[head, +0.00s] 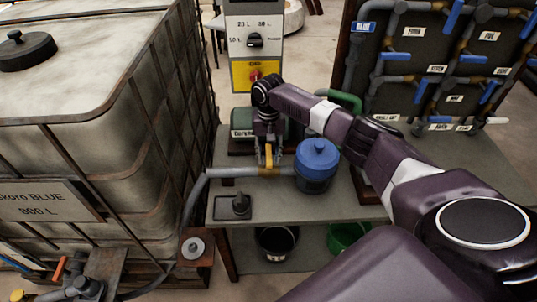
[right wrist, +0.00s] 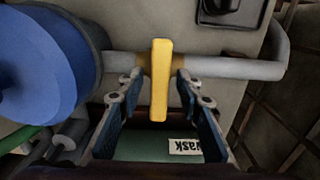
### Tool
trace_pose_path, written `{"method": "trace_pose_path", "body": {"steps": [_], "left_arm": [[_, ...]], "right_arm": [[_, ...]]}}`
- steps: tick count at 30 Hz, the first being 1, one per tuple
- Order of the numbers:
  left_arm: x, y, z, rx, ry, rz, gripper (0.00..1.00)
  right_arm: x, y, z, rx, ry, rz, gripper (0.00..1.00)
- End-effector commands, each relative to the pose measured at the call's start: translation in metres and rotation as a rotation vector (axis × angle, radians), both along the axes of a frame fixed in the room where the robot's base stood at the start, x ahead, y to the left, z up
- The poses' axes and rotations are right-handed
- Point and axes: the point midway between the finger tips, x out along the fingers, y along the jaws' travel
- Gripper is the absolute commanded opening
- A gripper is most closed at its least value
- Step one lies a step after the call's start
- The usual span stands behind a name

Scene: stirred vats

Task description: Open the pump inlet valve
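The yellow valve handle (head: 268,157) sits on a grey pipe (head: 233,172) that runs into a blue-lidded dark pot (head: 317,165). In the right wrist view the handle (right wrist: 160,82) lies crosswise to the pipe (right wrist: 235,68). My right gripper (head: 268,152) reaches down over the valve. In the right wrist view my right gripper (right wrist: 157,82) is open, with one finger on each side of the handle and a visible gap on both sides. My left gripper is in neither view.
A large caged tank (head: 75,130) fills the left. A control post (head: 253,45) with a selector and red button stands behind the bench. A pipe board with blue handles (head: 440,60) is at the back right. A small black knob box (head: 238,205) sits on the bench front.

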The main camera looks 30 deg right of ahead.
Motion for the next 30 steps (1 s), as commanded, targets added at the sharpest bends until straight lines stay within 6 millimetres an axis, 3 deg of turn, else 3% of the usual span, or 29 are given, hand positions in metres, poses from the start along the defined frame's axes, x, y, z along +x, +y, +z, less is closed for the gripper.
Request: {"method": "trace_pose_path", "body": {"steps": [6,15,30], "left_arm": [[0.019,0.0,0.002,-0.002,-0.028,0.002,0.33],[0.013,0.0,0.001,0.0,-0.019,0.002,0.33],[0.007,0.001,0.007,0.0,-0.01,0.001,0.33]], "right_arm": [[0.0,0.0,-0.001,0.0,0.0,0.001,0.33],[0.0,0.0,0.0,0.0,0.0,0.001,0.0],[0.0,0.001,0.001,0.001,0.002,0.088,0.0]]}}
